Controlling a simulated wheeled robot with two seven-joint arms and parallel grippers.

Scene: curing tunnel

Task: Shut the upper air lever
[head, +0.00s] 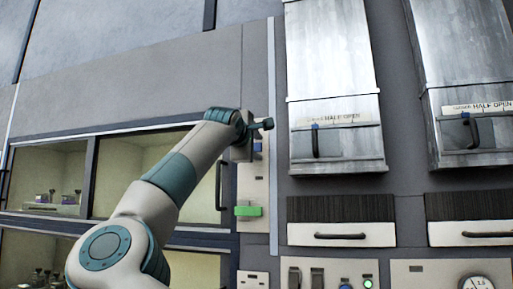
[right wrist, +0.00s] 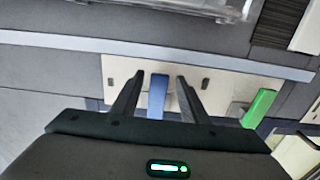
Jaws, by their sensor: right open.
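The upper air lever is a blue handle (right wrist: 157,97) on a pale plate (right wrist: 215,86) in the right wrist view. My right gripper (right wrist: 160,80) is open, with one dark finger on each side of the blue handle and small gaps visible between. In the head view my right gripper (head: 262,125) is at the upper part of the pale plate (head: 253,184) and mostly hides the blue lever. A lower green lever (head: 248,211) lies crosswise on the same plate; it also shows in the right wrist view (right wrist: 259,107). My left gripper is out of view.
A glass-fronted cabinet (head: 91,172) is left of the plate, with a dark vertical handle (head: 218,186) close to the gripper. Metal ducts with dampers (head: 336,140) marked "half open" are to the right. Drawers (head: 341,234) and a gauge panel (head: 437,276) are below.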

